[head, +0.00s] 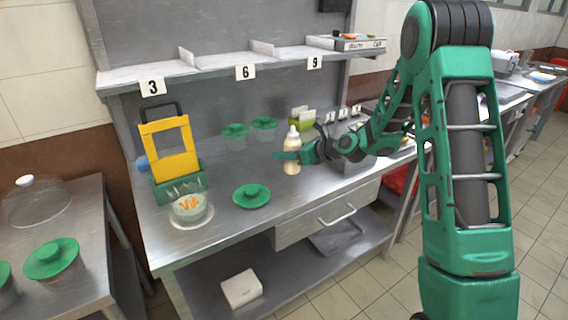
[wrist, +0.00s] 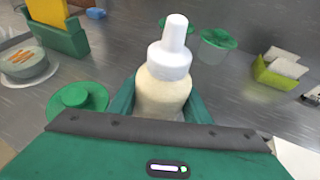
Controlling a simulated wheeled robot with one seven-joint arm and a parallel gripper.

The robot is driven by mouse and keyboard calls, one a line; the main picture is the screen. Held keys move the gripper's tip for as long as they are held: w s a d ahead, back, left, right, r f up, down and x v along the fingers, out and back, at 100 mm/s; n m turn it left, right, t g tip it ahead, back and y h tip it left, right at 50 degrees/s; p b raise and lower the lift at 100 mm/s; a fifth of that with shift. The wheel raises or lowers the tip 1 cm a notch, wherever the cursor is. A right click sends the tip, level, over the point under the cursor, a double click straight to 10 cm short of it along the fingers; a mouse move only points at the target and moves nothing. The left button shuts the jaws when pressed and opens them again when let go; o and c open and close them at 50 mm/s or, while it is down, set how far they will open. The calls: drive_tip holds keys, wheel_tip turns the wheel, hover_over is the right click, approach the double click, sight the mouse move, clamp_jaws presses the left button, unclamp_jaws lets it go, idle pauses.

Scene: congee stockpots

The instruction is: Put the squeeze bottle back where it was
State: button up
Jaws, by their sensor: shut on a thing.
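The squeeze bottle (head: 292,158) has a white cap and nozzle and a cream-coloured body. It is upright between the fingers of my gripper (head: 290,156), above or on the steel counter; I cannot tell whether its base touches. In the wrist view the bottle (wrist: 165,80) stands between the two green fingers of my gripper (wrist: 160,100), which are shut on it. Its lower part is hidden by the gripper body.
A green lid (head: 251,196) and a bowl with orange topping (head: 189,207) lie left on the counter (head: 230,240). Behind are a yellow-and-green slicer-like stand (head: 168,150), green-lidded containers (head: 236,136) and a lime holder (head: 301,122). A numbered shelf (head: 220,68) overhangs the back.

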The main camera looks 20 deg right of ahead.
wheel_tip(320, 180, down, 4)
drive_tip(key=shift+r, duration=0.1)
drive_tip(key=o, duration=0.8)
drive_tip(key=v, duration=1.2)
drive_tip(key=shift+s, duration=0.1)
